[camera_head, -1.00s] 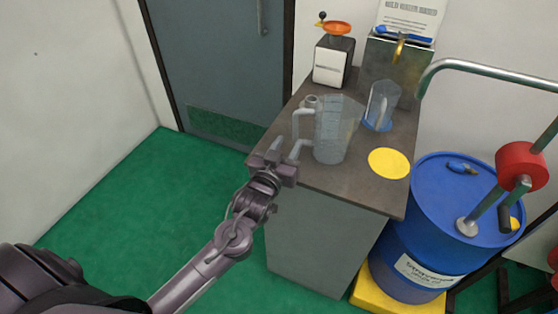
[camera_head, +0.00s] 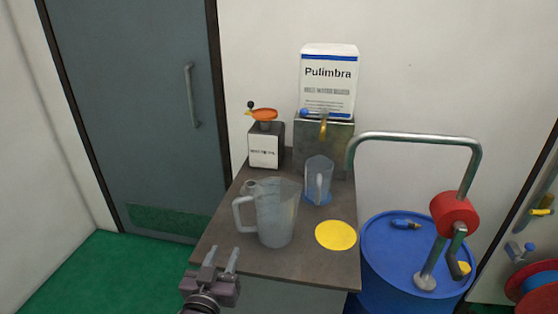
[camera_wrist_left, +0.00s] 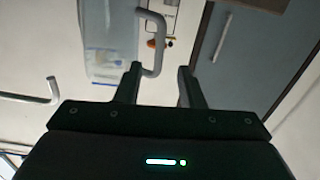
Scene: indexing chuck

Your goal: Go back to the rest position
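My left gripper (camera_head: 222,258) is at the front left edge of the bench in the head view. Its fingers are apart with nothing between them, and the left wrist view shows the open fingertips (camera_wrist_left: 159,71) too. The larger clear jug (camera_head: 278,215) stands upright on the bench beyond the gripper, its handle toward the left. In the left wrist view the jug's handle (camera_wrist_left: 161,45) shows beyond the fingertips; the head view shows a gap between them. My right gripper is in neither view.
The dark bench top (camera_head: 225,235) also holds a yellow disc (camera_head: 335,235), a smaller clear jug (camera_head: 318,180) and a white-labelled box (camera_head: 264,147). A blue drum (camera_head: 385,250) with a bent metal pipe (camera_head: 420,137) stands at right. Green floor (camera_head: 90,270) is free at left.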

